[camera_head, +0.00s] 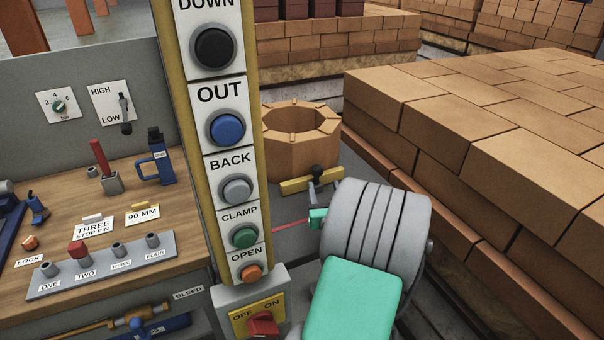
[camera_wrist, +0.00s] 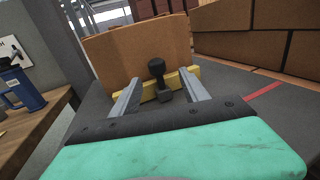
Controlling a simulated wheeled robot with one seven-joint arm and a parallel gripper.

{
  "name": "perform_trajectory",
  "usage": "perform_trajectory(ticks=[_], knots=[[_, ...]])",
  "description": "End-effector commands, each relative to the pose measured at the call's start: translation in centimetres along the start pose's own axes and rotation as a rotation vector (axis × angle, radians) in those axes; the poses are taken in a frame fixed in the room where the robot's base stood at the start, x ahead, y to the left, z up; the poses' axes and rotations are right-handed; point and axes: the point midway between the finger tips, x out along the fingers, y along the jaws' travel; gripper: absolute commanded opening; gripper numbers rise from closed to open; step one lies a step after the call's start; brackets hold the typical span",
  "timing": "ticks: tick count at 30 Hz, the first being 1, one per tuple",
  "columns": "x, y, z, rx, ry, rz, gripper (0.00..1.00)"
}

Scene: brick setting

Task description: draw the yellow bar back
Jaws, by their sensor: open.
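The yellow bar (camera_head: 297,185) lies low in front of a ring of tan bricks, with a dark knob (camera_head: 316,171) on it. In the wrist view the yellow bar (camera_wrist: 154,94) runs across behind my gripper's fingers, and the dark knob (camera_wrist: 157,74) stands upright in front of it. My gripper (camera_wrist: 158,92) is open, with one finger on each side of the knob and a gap showing around it. In the head view my gripper (camera_head: 322,190) is partly hidden behind my own wrist. I cannot tell whether a finger touches the bar.
The brick ring (camera_head: 300,135) stands just behind the bar. A large brick stack (camera_head: 470,140) fills the right side. A yellow-edged button panel (camera_head: 229,160) stands to the left, beside a wooden bench (camera_head: 130,190) with pegs. A red line (camera_wrist: 264,93) marks the grey floor.

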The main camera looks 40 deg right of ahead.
Motion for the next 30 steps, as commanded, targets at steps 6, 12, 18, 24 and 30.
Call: perform_trajectory(ticks=[6,12,18,24,30], knots=[[3.5,1.4,0.5,0.005,-0.003,0.024,0.53],[6.9,1.8,0.4,0.002,-0.002,0.029,0.53],[7.8,1.6,0.3,0.003,-0.003,0.025,0.53],[7.8,1.6,0.3,0.002,-0.003,0.024,0.48],[7.8,1.5,0.3,0.001,-0.002,0.023,0.32]])
